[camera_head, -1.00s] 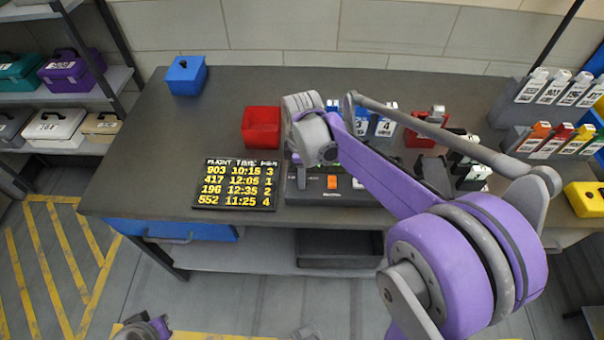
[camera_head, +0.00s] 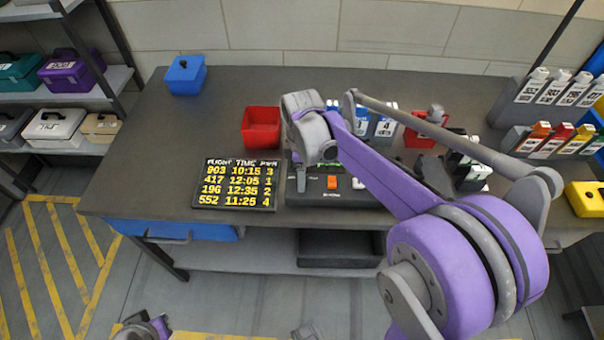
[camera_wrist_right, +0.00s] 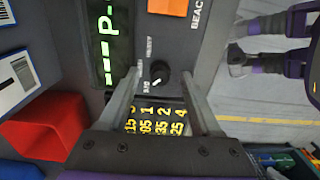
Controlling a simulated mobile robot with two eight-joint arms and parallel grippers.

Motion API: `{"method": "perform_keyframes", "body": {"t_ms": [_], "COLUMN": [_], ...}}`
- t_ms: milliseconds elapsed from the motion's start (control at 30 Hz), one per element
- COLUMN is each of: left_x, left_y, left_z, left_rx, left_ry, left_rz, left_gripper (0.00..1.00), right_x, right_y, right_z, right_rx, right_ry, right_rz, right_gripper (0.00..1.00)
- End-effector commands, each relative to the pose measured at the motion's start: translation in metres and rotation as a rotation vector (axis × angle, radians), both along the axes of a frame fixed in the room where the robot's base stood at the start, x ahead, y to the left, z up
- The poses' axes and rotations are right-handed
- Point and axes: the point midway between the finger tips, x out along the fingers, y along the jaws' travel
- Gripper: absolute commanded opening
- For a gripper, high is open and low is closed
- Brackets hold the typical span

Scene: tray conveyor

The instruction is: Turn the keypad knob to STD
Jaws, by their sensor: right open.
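The keypad (camera_head: 330,190) is a dark box with an orange button on the table's front part, partly hidden by my right arm. Its black knob (camera_wrist_right: 160,74) shows in the right wrist view with a white pointer mark at its lower left. Small labels stand around the knob, too small to read surely. My right gripper (camera_wrist_right: 162,80) is open, with one finger on each side of the knob; I cannot tell whether they touch it. In the head view the right gripper (camera_head: 301,178) is over the keypad's left end. My left gripper is not clearly seen.
A flight board (camera_head: 236,184) lies left of the keypad. A red bin (camera_head: 262,127) stands behind it, and a blue box (camera_head: 186,75) at the back left. Racks of tagged items (camera_head: 550,90) stand at the right. The table's left part is mostly free.

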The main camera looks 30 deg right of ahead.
Motion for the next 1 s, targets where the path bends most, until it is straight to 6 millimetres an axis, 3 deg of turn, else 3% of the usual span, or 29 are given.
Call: {"method": "perform_keyframes", "body": {"t_ms": [533, 700, 1000], "left_x": [0.002, 0.002, 0.002], "left_y": [0.0, 0.0, 0.0], "left_z": [0.01, 0.011, 0.01], "left_rx": [0.0, 0.0, 0.0], "left_ry": [-0.004, -0.004, -0.004], "left_rz": [0.0, 0.0, 0.0], "left_gripper": [0.0, 0.0, 0.0], "right_x": [0.0, 0.0, 0.0], "right_y": [0.0, 0.0, 0.0], "right_z": [0.094, 0.104, 0.105], "right_rx": [0.0, 0.0, 0.0], "right_ry": [0.0, 0.0, 0.0], "right_rz": [0.0, 0.0, 0.0], "right_gripper": [0.65, 0.65, 0.65]}}
